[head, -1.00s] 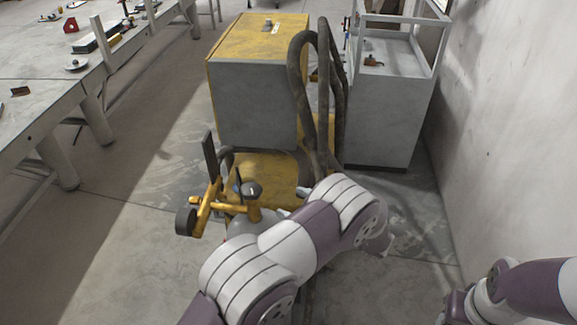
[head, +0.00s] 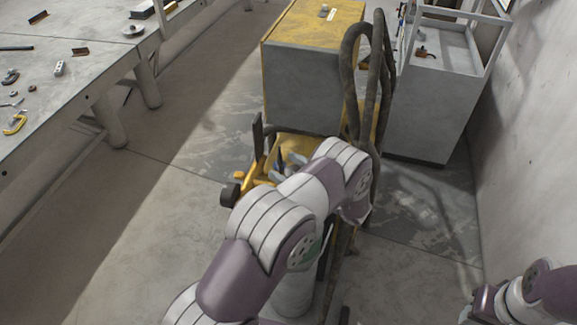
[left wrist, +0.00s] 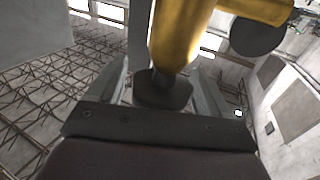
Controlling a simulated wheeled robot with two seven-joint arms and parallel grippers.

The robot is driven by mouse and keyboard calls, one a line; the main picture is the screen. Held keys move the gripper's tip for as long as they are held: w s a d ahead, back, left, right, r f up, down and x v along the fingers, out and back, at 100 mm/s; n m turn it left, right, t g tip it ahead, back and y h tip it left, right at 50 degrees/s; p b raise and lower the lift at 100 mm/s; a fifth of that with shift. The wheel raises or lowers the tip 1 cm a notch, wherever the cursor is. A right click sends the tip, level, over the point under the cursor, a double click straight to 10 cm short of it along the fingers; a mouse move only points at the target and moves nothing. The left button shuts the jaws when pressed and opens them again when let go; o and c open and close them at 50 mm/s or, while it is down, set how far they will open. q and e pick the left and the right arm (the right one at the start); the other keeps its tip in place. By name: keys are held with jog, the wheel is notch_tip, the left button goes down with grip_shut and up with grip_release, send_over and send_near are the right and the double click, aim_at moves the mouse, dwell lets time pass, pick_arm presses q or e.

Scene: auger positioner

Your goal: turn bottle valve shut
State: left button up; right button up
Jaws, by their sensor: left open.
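The yellow bottle valve body (head: 256,182) shows in the head view in front of the yellow cart, left of my left arm. A dark round end piece (head: 230,195) sits at its left. My left gripper (head: 290,160) is at the valve, mostly behind my own arm. In the left wrist view my left gripper (left wrist: 161,72) is open, one finger at each side of a dark knob (left wrist: 163,91) under the yellow valve body (left wrist: 178,35). I cannot tell whether the fingers touch the knob. The bottle is hidden by my arm. My right gripper is out of view.
A grey and yellow cabinet (head: 318,85) stands behind the valve, with thick dark hoses (head: 360,80) at its right. A grey wheeled cabinet (head: 432,105) stands by the right wall. A workbench (head: 90,70) with tools is at the left. The floor between is clear.

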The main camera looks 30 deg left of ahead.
pick_arm(q)
jog(key=c, duration=1)
jog(key=shift+w, duration=0.1)
jog(key=shift+r+t, duration=0.15)
jog(key=shift+t, duration=0.15)
